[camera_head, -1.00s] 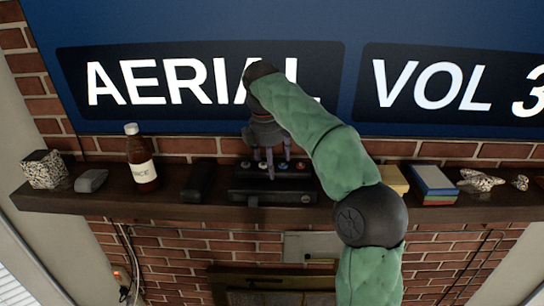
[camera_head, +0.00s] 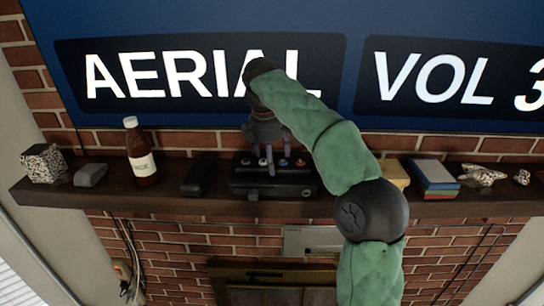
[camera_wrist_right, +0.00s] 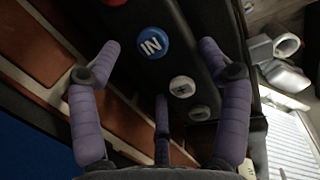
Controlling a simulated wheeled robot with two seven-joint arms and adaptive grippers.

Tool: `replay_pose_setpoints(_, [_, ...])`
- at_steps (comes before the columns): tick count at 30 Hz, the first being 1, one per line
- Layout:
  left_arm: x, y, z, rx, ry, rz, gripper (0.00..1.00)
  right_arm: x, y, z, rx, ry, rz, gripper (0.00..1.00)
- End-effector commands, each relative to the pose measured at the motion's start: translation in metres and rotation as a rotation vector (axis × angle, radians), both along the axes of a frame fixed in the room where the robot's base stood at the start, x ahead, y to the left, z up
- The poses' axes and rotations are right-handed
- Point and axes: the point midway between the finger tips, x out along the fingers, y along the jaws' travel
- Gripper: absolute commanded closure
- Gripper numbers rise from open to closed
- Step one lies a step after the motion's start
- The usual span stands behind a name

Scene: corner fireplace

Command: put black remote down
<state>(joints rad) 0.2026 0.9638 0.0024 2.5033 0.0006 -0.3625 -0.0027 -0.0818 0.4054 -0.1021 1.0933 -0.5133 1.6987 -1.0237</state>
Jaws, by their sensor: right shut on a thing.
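The black remote (camera_head: 300,183) is a dark box with red, blue and pale buttons on its upper face. In the head view it is at the wooden mantel (camera_head: 110,197), below the screen; I cannot tell whether its full underside rests there. My right gripper (camera_head: 268,168) comes down over it from above, fingers shut on it. In the right wrist view the gripper's purple fingers (camera_wrist_right: 165,85) reach around the remote (camera_wrist_right: 190,50), whose blue "IN" button and pale buttons show. The far finger contact is partly hidden. My left gripper is out of view.
On the mantel left of the remote are a dark object (camera_head: 197,178), a brown bottle (camera_head: 143,160), a grey object (camera_head: 90,175) and a speckled cube (camera_head: 43,163). To the right are a yellow block (camera_head: 396,174), stacked boxes (camera_head: 433,177) and a speckled ornament (camera_head: 480,175). A screen (camera_head: 210,120) hangs behind.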

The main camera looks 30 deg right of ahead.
Motion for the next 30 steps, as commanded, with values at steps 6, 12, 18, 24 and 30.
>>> replay_pose_setpoints(6, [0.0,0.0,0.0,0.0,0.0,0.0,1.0,0.0,0.0,0.0,0.0,0.0,0.0,0.0])
replay_pose_setpoints(12, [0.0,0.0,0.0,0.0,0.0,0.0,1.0,0.0,0.0,-0.001,0.001,0.001,0.0,0.0])
replay_pose_setpoints(18, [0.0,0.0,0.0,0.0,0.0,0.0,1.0,0.0,0.001,0.007,0.0,-0.002,-0.001,0.0])
replay_pose_setpoints(24, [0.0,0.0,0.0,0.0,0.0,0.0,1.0,-0.001,0.006,0.033,0.0,-0.004,0.001,0.0])
replay_pose_setpoints(30, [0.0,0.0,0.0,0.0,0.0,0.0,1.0,-0.002,0.009,0.056,0.0,-0.002,0.0,0.0])
